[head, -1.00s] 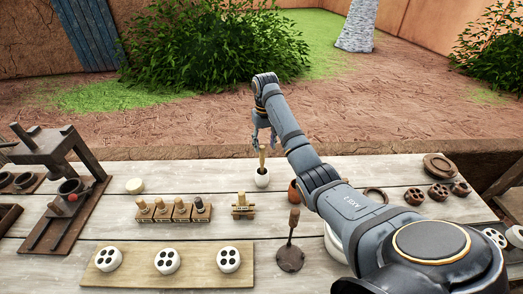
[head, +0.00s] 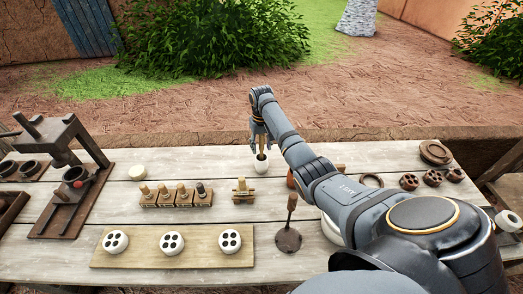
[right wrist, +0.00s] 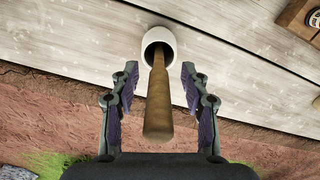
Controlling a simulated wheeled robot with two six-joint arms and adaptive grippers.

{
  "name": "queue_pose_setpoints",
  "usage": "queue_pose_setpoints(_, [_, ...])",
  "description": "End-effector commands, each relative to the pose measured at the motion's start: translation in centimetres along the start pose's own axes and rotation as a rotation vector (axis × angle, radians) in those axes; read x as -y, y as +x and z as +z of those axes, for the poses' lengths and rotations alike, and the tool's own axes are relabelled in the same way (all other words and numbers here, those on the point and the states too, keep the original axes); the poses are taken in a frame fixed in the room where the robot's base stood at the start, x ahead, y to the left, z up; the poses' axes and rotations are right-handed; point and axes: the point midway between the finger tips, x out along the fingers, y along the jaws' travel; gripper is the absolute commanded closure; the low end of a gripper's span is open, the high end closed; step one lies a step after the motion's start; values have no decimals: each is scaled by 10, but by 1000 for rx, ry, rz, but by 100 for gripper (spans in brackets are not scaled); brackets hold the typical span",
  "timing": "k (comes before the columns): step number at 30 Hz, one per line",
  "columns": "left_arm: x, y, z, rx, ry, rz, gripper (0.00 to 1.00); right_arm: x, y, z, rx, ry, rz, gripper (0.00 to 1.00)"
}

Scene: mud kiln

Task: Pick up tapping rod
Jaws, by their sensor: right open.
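The tapping rod (right wrist: 158,105) is a brown wooden stick. It stands in a small white cup (right wrist: 158,38) and its free end points toward the right wrist camera. In the head view the rod (head: 261,147) shows as a short tan piece above the white cup (head: 261,166). My right gripper (right wrist: 159,73) is open, with one finger on each side of the rod. Gaps show between the rod and both fingers. In the head view the right gripper (head: 260,143) is at the cup, partly covering the rod. My left gripper is not in view.
A rack of stamps (head: 176,198) and a small wooden piece (head: 243,194) stand left of the cup. A dark round-ended tool (head: 288,238) lies nearer. A board (head: 145,250) holds white discs. A dark press (head: 65,180) stands at the left.

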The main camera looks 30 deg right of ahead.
Motion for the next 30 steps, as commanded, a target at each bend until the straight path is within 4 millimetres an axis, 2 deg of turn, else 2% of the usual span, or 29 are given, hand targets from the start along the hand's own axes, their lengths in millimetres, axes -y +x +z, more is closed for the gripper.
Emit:
queue_pose_setpoints(4, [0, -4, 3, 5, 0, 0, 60, -1, 15, 0, 0, 0, 1, 54])
queue_pose_setpoints(11, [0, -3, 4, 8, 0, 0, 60, -1, 18, 0, -2, 0, 1, 54])
queue_pose_setpoints(21, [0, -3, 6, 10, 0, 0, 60, -1, 18, 0, -2, 0, 1, 100])
queue_pose_setpoints(30, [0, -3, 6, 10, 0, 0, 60, -1, 17, 0, -3, 0, 1, 100])
